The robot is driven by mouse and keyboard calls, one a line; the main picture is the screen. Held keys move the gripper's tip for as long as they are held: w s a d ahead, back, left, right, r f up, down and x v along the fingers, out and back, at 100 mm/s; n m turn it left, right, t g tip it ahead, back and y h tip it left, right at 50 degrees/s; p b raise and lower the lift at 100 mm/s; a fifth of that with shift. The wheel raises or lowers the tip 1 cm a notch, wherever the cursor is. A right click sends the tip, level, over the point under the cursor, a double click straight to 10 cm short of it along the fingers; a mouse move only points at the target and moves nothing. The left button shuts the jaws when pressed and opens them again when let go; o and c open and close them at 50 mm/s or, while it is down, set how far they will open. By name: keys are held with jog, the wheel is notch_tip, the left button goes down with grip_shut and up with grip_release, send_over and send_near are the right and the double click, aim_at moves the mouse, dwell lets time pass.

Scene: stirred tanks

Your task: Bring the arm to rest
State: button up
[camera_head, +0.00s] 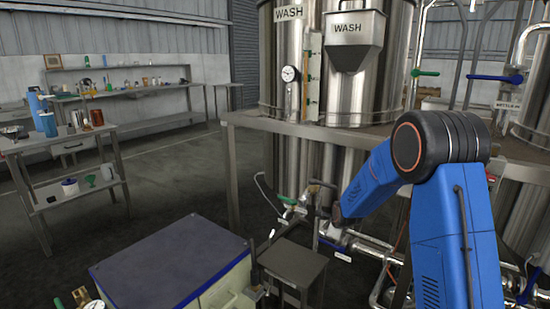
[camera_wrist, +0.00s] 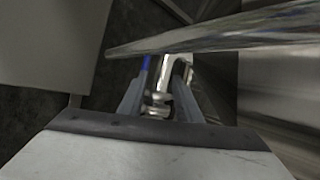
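My blue arm (camera_head: 455,220) is bent, with its elbow high at the right of the head view. Its forearm slopes down and left in front of the steel tank stand. My gripper (camera_wrist: 163,68) shows in the wrist view as two grey fingers with a gap between them, so it looks open. Pale pipe fittings (camera_wrist: 158,95) show in that gap, seemingly beyond the fingers. I see nothing held. In the head view the fingers cannot be made out.
A steel WASH tank (camera_head: 285,80) with a hopper (camera_head: 354,40) stands behind a grey frame (camera_head: 232,170). Valves and pipes run low near the arm. A small stool (camera_head: 292,262) stands in front. A bar (camera_wrist: 210,35) crosses close in the wrist view. Open floor lies left.

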jog(key=s+d+r+n+g, duration=0.1)
jog(key=s+d+r+n, duration=0.1)
jog(key=s+r+n, duration=0.7)
jog(key=s+d+r+n+g, duration=0.1)
jog(key=s+d+r+n, duration=0.1)
jog(key=s+r, duration=1.15)
jog(key=s+d+f+n+g, duration=0.1)
jog(key=s+n, duration=1)
jog(key=s, duration=2.3)
jog(key=shift+s+d+f+h, duration=0.3)
jog(key=shift+s+d+f, duration=0.1)
jog(key=shift+f, duration=0.1)
